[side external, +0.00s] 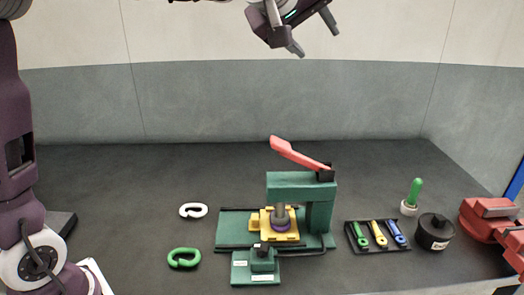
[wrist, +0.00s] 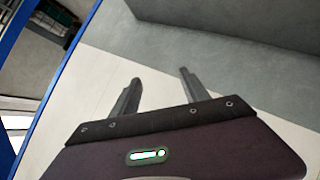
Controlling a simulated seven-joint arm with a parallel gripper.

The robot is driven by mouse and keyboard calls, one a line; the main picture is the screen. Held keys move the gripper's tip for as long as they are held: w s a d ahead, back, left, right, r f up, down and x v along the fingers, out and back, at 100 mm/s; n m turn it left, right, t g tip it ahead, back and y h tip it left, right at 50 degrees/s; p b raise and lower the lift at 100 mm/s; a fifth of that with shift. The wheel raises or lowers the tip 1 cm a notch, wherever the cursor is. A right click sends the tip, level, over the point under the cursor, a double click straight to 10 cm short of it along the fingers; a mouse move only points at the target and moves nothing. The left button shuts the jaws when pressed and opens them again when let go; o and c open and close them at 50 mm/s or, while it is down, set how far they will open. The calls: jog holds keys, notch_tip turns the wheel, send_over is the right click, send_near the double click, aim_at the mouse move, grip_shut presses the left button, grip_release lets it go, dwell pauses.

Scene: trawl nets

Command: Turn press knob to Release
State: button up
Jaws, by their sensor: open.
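The green press (side external: 318,205) stands upright in the middle of the bench, with a red lever (side external: 298,152) slanting up to the left. A purple ring-shaped part sits under its dark ram on a yellow block (side external: 262,222). In front is a small green box (side external: 256,270) with pale labels, too small to read. A small dark knob (side external: 262,249) appears to sit on top of it; its setting cannot be told. My gripper (side external: 318,42) is open and empty, high above the press at the top of the side view. The wrist view shows its two fingers (wrist: 160,80) apart, facing walls.
A white hook link (side external: 193,211) and a green one (side external: 184,258) lie left of the press. At right are a black tray (side external: 378,248) of coloured tools, a dark round pot (side external: 434,246), a green-handled tool (side external: 415,191) and a red vise (side external: 490,216). The back bench is clear.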

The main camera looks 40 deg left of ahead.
jog(key=s+a+f+g, duration=0.1)
jog(key=s+f+g, duration=0.4)
jog(key=f, duration=0.5)
jog(key=m+g+h, duration=0.1)
jog(key=g, duration=0.6)
send_over(262, 245)
notch_tip(262, 245, down, 7)
notch_tip(262, 245, down, 22)
jog(key=shift+f, duration=0.25)
grip_shut()
